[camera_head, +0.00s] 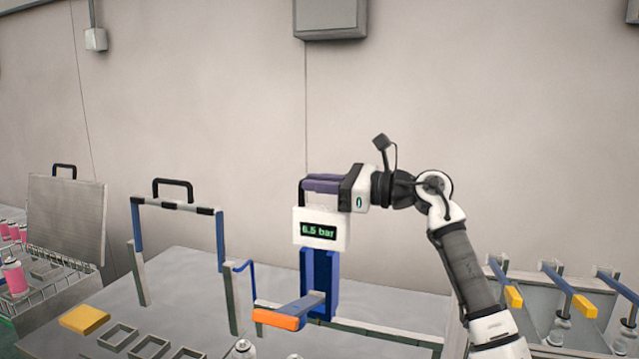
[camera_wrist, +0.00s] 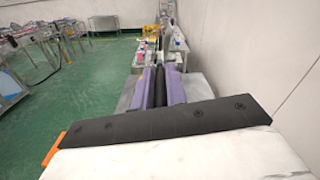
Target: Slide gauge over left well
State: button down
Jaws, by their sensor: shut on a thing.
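The gauge is a white box (camera_head: 307,240) with a dark display reading 6.5 bar. A blue upright (camera_head: 320,275) shows below it, with an arm that ends in an orange block (camera_head: 278,319). My gripper (camera_head: 318,184) is just above the white box, pointing left, its purple fingers closed. In the wrist view, the fingers (camera_wrist: 160,85) lie along both sides of a dark bar, which looks like a handle. Square open frames (camera_head: 118,338) sit at the front of the bench; I cannot tell which is the left well.
A blue-and-grey gate (camera_head: 138,225) with a black top handle stands left of the gauge. A yellow block (camera_head: 85,319) lies on the bench (camera_head: 185,275). A low rail (camera_head: 380,333) runs right of the gauge. Yellow-tipped levers (camera_head: 584,305) stand at the right.

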jog(key=b+x, duration=0.1)
jog(key=x, duration=0.9)
jog(key=shift+a, duration=0.3)
jog(key=shift+w+r, duration=0.1)
jog(key=shift+r, duration=0.05)
jog(key=c, duration=1.8)
grip_release()
jog(key=o, duration=0.3)
jog(key=shift+w+a, duration=0.1)
jog(key=shift+a, duration=0.1)
jog(key=shift+o, duration=0.2)
jog(key=shift+d, duration=0.1)
jog(key=b+v, duration=0.4)
jog(key=v, duration=0.9)
jog(key=shift+d, duration=0.3)
